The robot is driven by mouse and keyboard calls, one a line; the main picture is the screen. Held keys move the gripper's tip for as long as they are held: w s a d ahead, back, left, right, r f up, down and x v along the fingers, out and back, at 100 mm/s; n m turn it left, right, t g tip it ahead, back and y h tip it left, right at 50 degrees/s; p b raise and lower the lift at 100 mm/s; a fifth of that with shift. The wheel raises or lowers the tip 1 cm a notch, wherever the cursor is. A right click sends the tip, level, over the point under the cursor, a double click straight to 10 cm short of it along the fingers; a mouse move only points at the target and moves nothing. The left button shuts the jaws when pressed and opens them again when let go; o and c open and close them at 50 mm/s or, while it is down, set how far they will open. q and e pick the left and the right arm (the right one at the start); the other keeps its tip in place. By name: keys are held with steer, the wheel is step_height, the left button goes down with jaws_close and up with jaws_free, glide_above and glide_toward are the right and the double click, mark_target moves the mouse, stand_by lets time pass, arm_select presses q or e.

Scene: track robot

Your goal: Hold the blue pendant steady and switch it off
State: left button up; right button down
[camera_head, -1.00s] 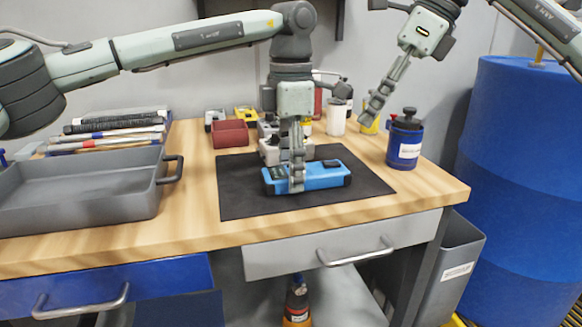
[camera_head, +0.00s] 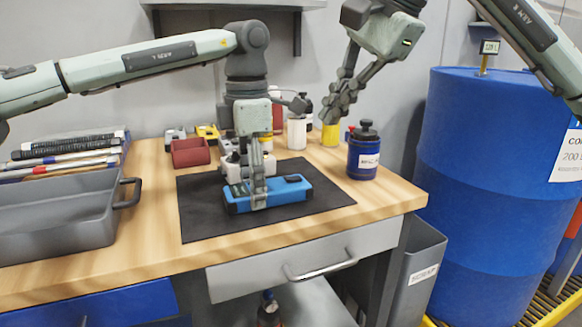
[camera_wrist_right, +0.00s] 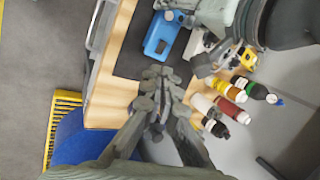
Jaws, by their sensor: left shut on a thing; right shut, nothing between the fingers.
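The blue pendant (camera_head: 290,191) lies flat on a black mat (camera_head: 205,222) on the workbench. My left gripper (camera_head: 259,198) comes down from above and is shut on the pendant near its middle-left part, hiding some of its top face. My right gripper (camera_head: 333,112) is shut and empty, raised at the back right of the bench, above and apart from the pendant. In the right wrist view, my right gripper's fingers (camera_wrist_right: 157,98) show closed together, and the pendant (camera_wrist_right: 160,34) lies beyond them on the mat (camera_wrist_right: 133,48).
A blue jar with a black lid (camera_head: 363,152) stands right of the mat. Several bottles stand behind it, near my right gripper. A red bin (camera_head: 189,153) is behind the mat, a grey tray (camera_head: 60,215) at the left. A large blue drum (camera_head: 490,190) stands right of the bench.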

steer(key=s+n+t, duration=0.1)
steer(key=n, duration=0.3)
steer(key=s+a+n+t, duration=0.1)
steer(key=n+t, duration=0.1)
steer(key=n, duration=0.3)
steer(key=a+n+t, duration=0.1)
steer(key=n, duration=0.4)
steer(key=shift+s+r+h, duration=0.15)
steer(key=shift+s+h, duration=0.15)
steer(key=shift+s, duration=0.1)
steer(key=shift+w+a, duration=0.1)
glide_above(295, 186)
step_height(295, 186, down, 8)
steer(key=shift+w+r, duration=0.15)
step_height(295, 186, down, 2)
steer(key=shift+f, duration=0.7)
steer(key=shift+s, duration=0.2)
